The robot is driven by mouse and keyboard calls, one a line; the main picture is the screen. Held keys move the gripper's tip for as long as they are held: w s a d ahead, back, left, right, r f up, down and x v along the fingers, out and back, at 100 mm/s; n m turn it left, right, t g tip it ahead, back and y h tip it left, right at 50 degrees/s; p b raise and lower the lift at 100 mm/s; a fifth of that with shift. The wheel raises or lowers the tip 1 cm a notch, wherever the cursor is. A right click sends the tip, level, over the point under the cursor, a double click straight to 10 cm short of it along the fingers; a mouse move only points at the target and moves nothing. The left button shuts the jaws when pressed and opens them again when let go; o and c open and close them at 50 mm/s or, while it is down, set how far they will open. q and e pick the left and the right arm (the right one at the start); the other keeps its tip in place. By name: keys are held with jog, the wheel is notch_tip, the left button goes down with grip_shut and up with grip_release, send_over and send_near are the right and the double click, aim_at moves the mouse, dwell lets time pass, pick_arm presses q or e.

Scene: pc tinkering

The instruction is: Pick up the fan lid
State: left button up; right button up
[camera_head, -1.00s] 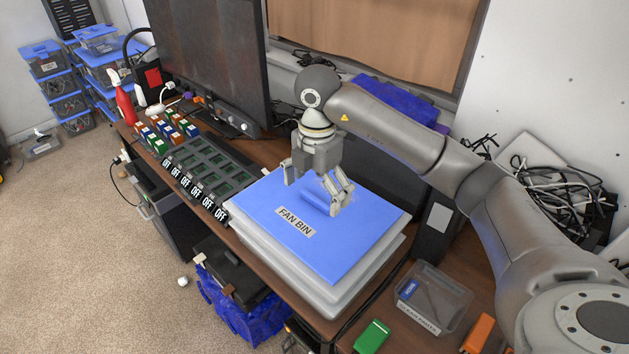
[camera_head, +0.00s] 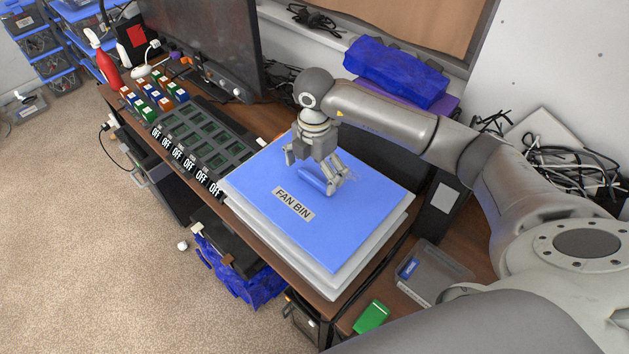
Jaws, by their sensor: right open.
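The fan lid (camera_head: 345,221) is a flat blue cover with a "FAN BIN" label (camera_head: 293,204) and a raised blue handle (camera_head: 312,181) near its middle. It lies on a white bin (camera_head: 318,276) on the desk. My right gripper (camera_head: 312,174) points down over the lid with its fingers spread and open. The fingers are on either side of the handle, close to the lid; I cannot tell whether they touch it. My left gripper is not in view.
A row of dark slots with "OFF" labels (camera_head: 190,167) is left of the bin, with small coloured blocks (camera_head: 150,104) beyond. A monitor (camera_head: 215,40) stands behind. A clear box (camera_head: 430,272) and a green block (camera_head: 371,317) are at the right front.

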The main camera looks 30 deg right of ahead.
jog(key=shift+s+f, duration=0.15)
jog(key=shift+f, duration=0.9)
jog(key=shift+c, duration=1)
jog(key=c, duration=0.5)
jog(key=shift+c, duration=1.4)
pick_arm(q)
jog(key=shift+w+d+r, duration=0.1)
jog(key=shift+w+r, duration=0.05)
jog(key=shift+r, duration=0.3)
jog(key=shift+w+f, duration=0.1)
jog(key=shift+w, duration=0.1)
